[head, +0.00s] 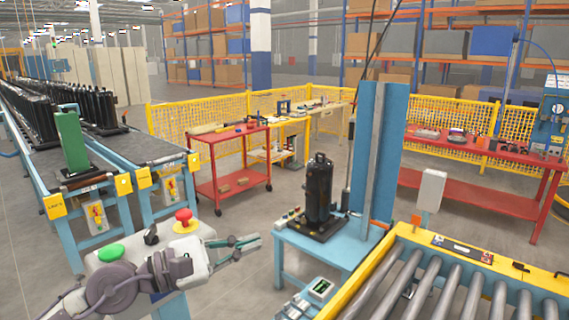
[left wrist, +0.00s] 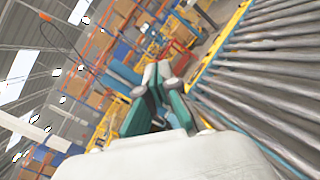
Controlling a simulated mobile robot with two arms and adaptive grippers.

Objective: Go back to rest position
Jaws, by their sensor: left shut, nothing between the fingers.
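My left gripper (head: 256,243) reaches in from the lower left of the head view. Its fingers point right, toward the blue stand, and it holds nothing. In the left wrist view the gripper (left wrist: 157,75) shows its teal fingers brought together at the tips. A black compressor (head: 319,192) stands upright on the blue stand (head: 345,255), right of the gripper and apart from it. My right gripper is not in either view.
A roller conveyor (head: 385,262) with a yellow frame fills the lower right. A conveyor at left carries several black compressors (head: 30,108) and a green one (head: 72,140). A red cart (head: 228,138) and a red bench (head: 470,195) stand farther back. Grey floor lies between.

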